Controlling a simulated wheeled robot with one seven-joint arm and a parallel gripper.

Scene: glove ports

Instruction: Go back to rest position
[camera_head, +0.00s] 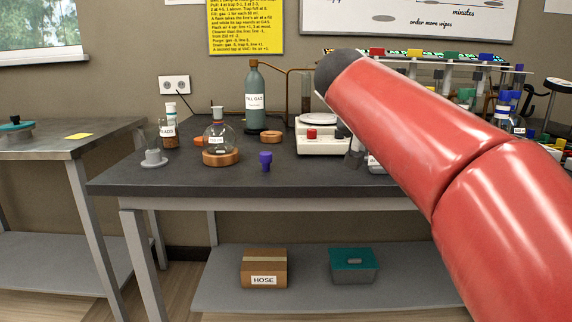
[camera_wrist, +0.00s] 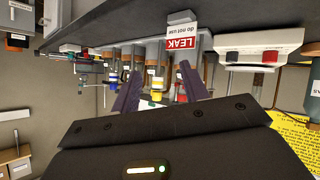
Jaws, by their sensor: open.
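My gripper (camera_wrist: 158,82) shows in the wrist view with its two dark fingers spread apart. I see nothing held between them. The wrist view is upside down. In the head view my red arm crosses the right side and hides part of the bench.
A box marked HOSE (camera_head: 264,268) and a teal-lidded box (camera_head: 353,264) sit on the lower shelf.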

